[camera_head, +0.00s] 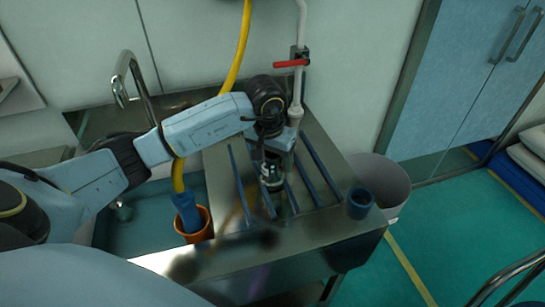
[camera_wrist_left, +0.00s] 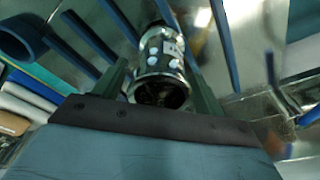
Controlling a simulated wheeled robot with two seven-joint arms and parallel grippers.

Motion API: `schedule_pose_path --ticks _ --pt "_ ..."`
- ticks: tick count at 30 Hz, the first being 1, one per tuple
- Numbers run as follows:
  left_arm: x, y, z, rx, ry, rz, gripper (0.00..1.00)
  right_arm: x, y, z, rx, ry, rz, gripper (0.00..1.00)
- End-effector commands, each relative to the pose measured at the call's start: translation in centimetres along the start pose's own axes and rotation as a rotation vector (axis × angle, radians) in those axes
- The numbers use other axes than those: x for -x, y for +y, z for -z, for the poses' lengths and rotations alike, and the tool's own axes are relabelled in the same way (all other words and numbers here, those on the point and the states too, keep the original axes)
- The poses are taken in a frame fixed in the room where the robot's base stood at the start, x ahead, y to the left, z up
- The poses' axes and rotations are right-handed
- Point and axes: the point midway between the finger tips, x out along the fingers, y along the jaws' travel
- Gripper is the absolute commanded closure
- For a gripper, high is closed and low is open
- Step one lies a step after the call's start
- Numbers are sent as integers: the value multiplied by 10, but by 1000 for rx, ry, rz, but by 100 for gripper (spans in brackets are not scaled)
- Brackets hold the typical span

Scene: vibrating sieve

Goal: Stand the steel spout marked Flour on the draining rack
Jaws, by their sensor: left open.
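The steel spout (camera_head: 271,174) is a shiny cylinder with white marks that I cannot read. It stands about upright among the blue bars of the draining rack (camera_head: 320,170). In the left wrist view the spout (camera_wrist_left: 162,62) lies between the two fingers, its open end facing the camera. My left gripper (camera_wrist_left: 160,85) is open, with a finger on either side of the spout. In the head view the left gripper (camera_head: 273,160) hangs over the rack, and its fingers partly hide the spout. My right gripper is not in view.
A sink (camera_head: 135,215) lies left of the rack. An orange cup (camera_head: 199,226) holding a blue nozzle on a yellow hose stands at its right edge. A pale bin (camera_head: 385,180) is beside the counter. A red-handled valve (camera_head: 291,63) is behind.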

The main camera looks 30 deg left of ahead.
Motion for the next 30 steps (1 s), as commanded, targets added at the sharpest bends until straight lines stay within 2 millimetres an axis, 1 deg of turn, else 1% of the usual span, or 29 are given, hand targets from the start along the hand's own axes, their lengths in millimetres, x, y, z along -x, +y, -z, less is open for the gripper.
schedule_pose_path --ticks 5,7,11,15,18,21,25,30 --pt "5 0 1 0 0 -1 29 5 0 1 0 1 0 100" --pt "15 0 2 -2 5 1 29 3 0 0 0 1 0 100" --pt "42 -1 2 -2 7 1 29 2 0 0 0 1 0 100" --pt "74 0 2 -1 7 1 29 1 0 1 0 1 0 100" --pt "93 0 2 -1 6 1 29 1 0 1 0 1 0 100" --pt "108 0 1 -1 4 0 29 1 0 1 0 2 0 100" --pt "119 0 1 0 1 0 29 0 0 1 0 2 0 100" --pt "123 0 0 0 0 0 29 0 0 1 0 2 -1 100"
